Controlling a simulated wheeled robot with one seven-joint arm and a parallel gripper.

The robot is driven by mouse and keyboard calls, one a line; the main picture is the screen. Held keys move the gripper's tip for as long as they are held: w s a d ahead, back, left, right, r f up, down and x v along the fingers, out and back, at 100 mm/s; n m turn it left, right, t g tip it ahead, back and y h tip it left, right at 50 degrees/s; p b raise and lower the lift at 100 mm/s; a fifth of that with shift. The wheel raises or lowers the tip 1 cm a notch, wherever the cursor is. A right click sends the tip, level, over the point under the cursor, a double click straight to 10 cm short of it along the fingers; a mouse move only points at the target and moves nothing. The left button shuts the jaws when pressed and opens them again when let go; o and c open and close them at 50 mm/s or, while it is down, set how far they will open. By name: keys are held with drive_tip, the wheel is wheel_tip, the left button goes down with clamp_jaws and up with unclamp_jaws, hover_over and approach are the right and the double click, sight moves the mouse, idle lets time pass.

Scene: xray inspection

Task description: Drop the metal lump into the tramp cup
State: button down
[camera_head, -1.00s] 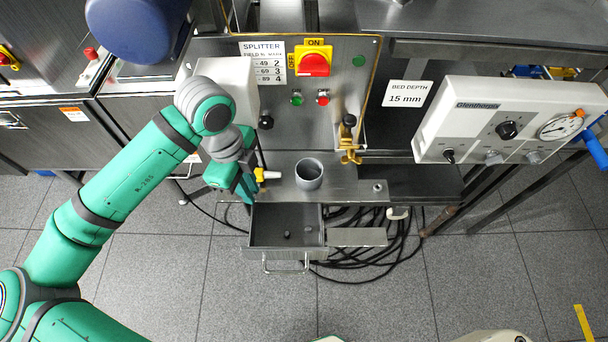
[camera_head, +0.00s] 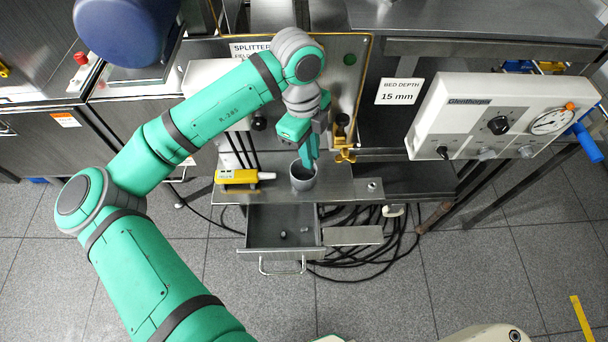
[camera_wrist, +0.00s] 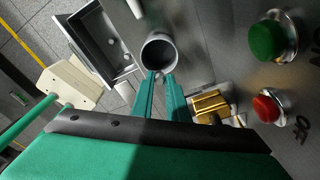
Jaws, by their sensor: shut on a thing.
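The tramp cup (camera_head: 303,179) is a grey round cup standing upright on the steel shelf, and its open mouth shows in the wrist view (camera_wrist: 158,50). My gripper (camera_head: 309,160) points down at the cup's mouth, its fingertips at the near rim in the wrist view (camera_wrist: 160,76). The fingers are close together, shut on a small dark thing that I take to be the metal lump; it is mostly hidden between the tips. I cannot tell whether the tips are inside the cup or just above it.
A yellow handheld tool (camera_head: 237,177) lies on the shelf left of the cup. An open steel drawer (camera_head: 258,213) below holds small lumps. A brass clamp (camera_head: 344,155) stands close right of my gripper. A white control box (camera_head: 470,120) is at the right.

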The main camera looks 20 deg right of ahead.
drive_tip(key=shift+f, duration=1.9)
drive_tip(key=c, duration=1.6)
unclamp_jaws()
drive_tip(key=shift+c, duration=0.2)
drive_tip(key=shift+r, duration=0.1)
drive_tip(key=shift+r, duration=0.3)
wheel_tip(320, 180, up, 2)
drive_tip(key=shift+a+r, duration=0.1)
drive_tip(key=shift+r, duration=0.1)
drive_tip(key=s+a+r, duration=0.3)
drive_tip(key=s+r, duration=0.6)
drive_tip(key=s, duration=0.4)
drive_tip(key=shift+s+a+r, duration=0.25)
drive_tip(key=shift+a+r, duration=0.1)
drive_tip(key=shift+r, duration=0.05)
